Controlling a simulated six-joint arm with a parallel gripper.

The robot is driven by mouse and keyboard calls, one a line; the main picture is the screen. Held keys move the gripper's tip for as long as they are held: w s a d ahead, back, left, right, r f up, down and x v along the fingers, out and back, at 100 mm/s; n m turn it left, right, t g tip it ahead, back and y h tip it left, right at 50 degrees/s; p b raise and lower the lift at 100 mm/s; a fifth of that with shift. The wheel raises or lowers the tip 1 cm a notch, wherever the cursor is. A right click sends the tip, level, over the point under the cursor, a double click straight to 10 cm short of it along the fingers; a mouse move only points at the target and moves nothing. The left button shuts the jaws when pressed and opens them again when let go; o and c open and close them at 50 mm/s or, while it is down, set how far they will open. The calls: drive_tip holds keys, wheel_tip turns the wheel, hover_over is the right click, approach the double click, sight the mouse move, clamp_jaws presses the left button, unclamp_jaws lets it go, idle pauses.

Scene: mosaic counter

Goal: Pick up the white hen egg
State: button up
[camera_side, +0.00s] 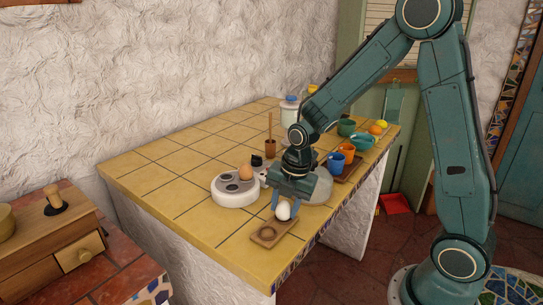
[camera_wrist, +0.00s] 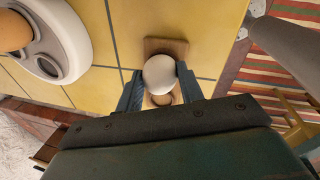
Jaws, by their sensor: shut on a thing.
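The white hen egg (camera_side: 283,210) is between the fingers of my gripper (camera_side: 283,203), at the front edge of the tiled counter. In the wrist view the egg (camera_wrist: 159,74) sits between the two blue fingertips of my gripper (camera_wrist: 159,80), which are shut on it from both sides. A small wooden board (camera_side: 268,233) with round hollows lies under and in front of the egg. The wrist view also shows this board (camera_wrist: 166,46) beneath it. I cannot tell whether the egg touches the board.
A white round holder (camera_side: 234,198) with a brown egg (camera_side: 245,172) stands to the left. Behind are a wooden mortar (camera_side: 270,146), a blue cup (camera_side: 336,162), an orange cup (camera_side: 347,152) and green bowls (camera_side: 362,141). The counter's left part is clear.

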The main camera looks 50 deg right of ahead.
sight(285, 201)
drive_tip(key=shift+r, duration=0.1)
wheel_tip(285, 201, up, 20)
idle(0.9)
idle(0.5)
drive_tip(key=w+f, duration=0.4)
drive_tip(key=w, duration=0.4)
drive_tip(key=w+f, duration=0.4)
drive_tip(key=w, duration=0.5)
drive_tip(key=shift+a+f, duration=0.3)
drive_tip(key=shift+a, duration=0.15)
drive_tip(key=shift+s+f, duration=0.1)
drive_tip(key=shift+f, duration=0.15)
drive_tip(key=shift+f, duration=3.3)
drive_tip(key=shift+f, duration=0.65)
